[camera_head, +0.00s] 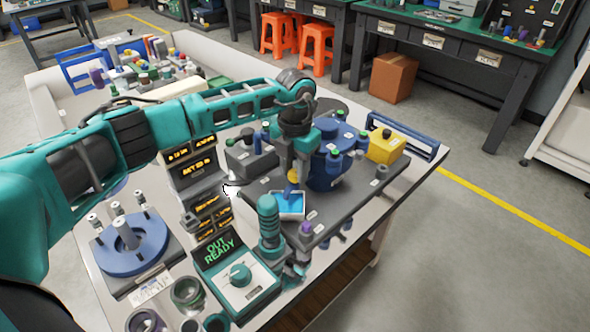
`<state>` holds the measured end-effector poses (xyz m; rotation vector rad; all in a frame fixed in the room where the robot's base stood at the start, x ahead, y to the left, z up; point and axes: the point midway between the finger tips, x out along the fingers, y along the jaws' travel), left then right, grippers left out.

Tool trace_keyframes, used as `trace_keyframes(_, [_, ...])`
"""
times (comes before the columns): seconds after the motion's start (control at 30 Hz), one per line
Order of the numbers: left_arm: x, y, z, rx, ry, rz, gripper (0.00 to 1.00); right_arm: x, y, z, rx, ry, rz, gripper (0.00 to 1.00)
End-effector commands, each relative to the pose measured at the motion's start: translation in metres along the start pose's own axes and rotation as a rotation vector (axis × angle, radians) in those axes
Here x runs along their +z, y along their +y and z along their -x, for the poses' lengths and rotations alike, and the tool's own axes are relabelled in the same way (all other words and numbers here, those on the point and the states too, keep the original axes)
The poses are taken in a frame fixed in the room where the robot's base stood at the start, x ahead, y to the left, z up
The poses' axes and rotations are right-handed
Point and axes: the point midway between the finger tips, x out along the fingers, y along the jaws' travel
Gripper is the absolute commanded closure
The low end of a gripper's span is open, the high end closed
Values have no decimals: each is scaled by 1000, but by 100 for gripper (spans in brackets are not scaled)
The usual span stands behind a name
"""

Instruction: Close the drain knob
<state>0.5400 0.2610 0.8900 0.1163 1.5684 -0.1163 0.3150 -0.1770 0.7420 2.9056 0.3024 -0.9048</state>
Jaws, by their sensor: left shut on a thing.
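My left gripper (294,180) reaches in from the left and points down at the dark test platform (348,214). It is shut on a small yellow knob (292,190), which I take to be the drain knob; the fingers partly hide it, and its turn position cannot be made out. A small white tray with a blue inside (290,212) sits right below and beside it. A blue tank (325,172) stands just right of the gripper on the same platform.
A yellow box (386,146) and a blue rail (403,134) are at the platform's far right. A teal-capped post (268,218) stands in front. A control box (238,277) reading "OUT READY" and a blue round fixture (131,246) are nearer. Orange stools (316,43) stand beyond.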

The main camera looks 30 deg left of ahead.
Motion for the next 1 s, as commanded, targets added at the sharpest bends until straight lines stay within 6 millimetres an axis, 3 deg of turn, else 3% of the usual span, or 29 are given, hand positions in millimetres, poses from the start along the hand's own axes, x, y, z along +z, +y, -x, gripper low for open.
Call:
trace_keyframes(0.6, [1,0,0,0,-3,-581,97,17,0,-12,0,0,0,57])
trace_keyframes(1.0, [1,0,0,1,-4,-873,97,24,-1,-17,0,-1,-1,57])
